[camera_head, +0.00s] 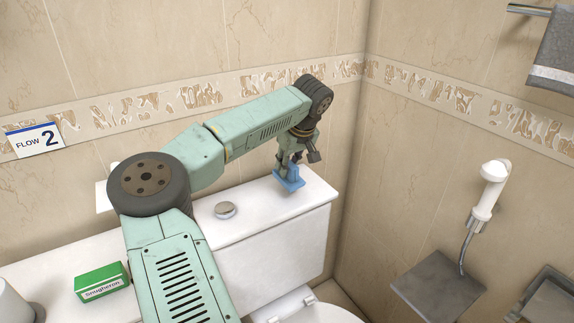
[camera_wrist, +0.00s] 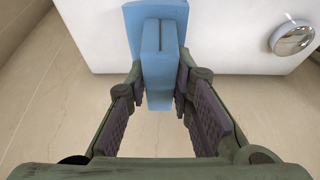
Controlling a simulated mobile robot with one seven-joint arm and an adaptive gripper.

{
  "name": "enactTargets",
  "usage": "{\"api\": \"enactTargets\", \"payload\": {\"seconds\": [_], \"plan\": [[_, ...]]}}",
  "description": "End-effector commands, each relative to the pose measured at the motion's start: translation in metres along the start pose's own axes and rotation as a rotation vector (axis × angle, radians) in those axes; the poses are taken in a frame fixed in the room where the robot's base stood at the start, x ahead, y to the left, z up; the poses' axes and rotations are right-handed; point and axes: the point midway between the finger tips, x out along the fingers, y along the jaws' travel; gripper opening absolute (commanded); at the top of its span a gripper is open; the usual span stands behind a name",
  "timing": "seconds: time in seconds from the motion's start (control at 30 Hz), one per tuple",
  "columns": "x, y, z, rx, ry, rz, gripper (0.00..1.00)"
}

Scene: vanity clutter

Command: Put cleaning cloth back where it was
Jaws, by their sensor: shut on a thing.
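A light blue object, which I take to be the cleaning cloth (camera_head: 290,181), is at my gripper (camera_head: 288,163) over the right end of the white cistern top. In the wrist view, the blue cloth (camera_wrist: 157,97) stands between the two fingers of my gripper (camera_wrist: 160,78), which press on its sides. It has a narrow upright part with a slit and a wider flat part beyond. I cannot tell whether its underside touches the cistern top.
The white cistern top (camera_head: 262,208) has a round metal button (camera_head: 225,210), also in the wrist view (camera_wrist: 293,37). A green box (camera_head: 102,282) lies at left. A tiled wall corner is close on the right. A grey towel (camera_head: 556,55) hangs at upper right, above a white hand shower (camera_head: 490,190).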

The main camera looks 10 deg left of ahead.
Motion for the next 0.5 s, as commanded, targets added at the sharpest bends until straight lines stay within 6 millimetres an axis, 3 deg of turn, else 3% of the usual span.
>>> {"api": "enactTargets", "payload": {"seconds": [0.2, 0.5], "plan": [[0.009, 0.004, -0.013, 0.0, -0.001, -0.001, 0.0], [0.039, 0.005, 0.001, 0.001, -0.001, 0.0, 0.0]]}}
